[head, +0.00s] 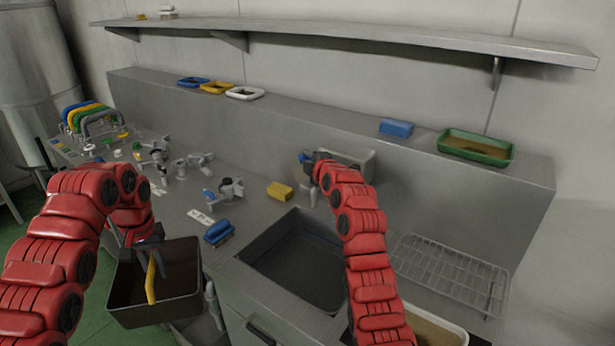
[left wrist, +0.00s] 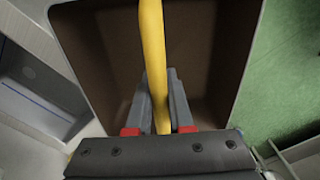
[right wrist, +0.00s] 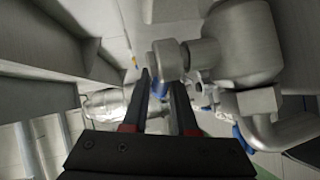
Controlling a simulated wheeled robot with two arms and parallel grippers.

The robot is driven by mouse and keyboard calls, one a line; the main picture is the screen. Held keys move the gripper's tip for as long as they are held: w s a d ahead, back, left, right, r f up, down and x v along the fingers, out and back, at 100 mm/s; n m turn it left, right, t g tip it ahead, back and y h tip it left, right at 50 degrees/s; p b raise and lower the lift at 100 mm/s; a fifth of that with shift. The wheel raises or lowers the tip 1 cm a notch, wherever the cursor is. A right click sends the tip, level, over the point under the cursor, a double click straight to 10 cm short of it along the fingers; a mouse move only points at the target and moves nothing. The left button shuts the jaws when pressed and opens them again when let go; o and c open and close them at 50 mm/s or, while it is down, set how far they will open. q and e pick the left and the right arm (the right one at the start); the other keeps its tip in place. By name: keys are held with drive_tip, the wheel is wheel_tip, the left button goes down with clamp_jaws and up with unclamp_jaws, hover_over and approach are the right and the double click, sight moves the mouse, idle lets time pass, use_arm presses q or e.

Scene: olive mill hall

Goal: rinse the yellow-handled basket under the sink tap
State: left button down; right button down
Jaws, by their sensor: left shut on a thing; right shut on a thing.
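The basket (head: 190,291) is a dark open tub with a brown inside and a yellow handle (head: 151,281). It hangs at the left front, beside the counter edge and left of the sink. My left gripper (head: 150,248) is shut on the yellow handle, which also shows between its fingers in the left wrist view (left wrist: 151,45). The inside looks empty there. The sink basin (head: 300,265) is dark and sits in the counter. My right gripper (head: 308,160) is at the tap behind the sink. In the right wrist view its fingers close on the tap's round metal handle (right wrist: 168,58). The spout is mostly hidden in the head view.
A wire drying rack (head: 450,272) stands right of the sink. A yellow sponge (head: 280,191), a blue brush (head: 218,232) and several metal fittings lie on the counter to the left. A green tray (head: 475,148) and a blue block (head: 396,127) sit on the ledge.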

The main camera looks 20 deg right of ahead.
sight(166, 293)
use_arm(q)
wheel_tip(166, 293, down, 5)
drive_tip(key=b, duration=0.3)
drive_tip(key=shift+f+b, duration=0.2)
drive_tip(key=shift+b, duration=0.15)
use_arm(e)
drive_tip(key=shift+s+a+f+n+y, duration=0.15)
drive_tip(key=shift+s+f+n+y, duration=0.05)
drive_tip(key=shift+f+n+y, duration=0.4)
use_arm(q)
drive_tip(key=shift+f, duration=0.2)
use_arm(e)
drive_tip(key=shift+a+r, duration=0.1)
drive_tip(key=shift+r, duration=0.2)
drive_tip(key=shift+g+y, duration=0.3)
drive_tip(key=c, duration=0.8)
unclamp_jaws()
drive_tip(key=shift+s+r, duration=0.1)
drive_tip(key=shift+r, duration=0.05)
use_arm(q)
drive_tip(key=shift+f+b, duration=0.9)
drive_tip(key=shift+b, duration=0.2)
use_arm(e)
drive_tip(key=shift+v, duration=6)
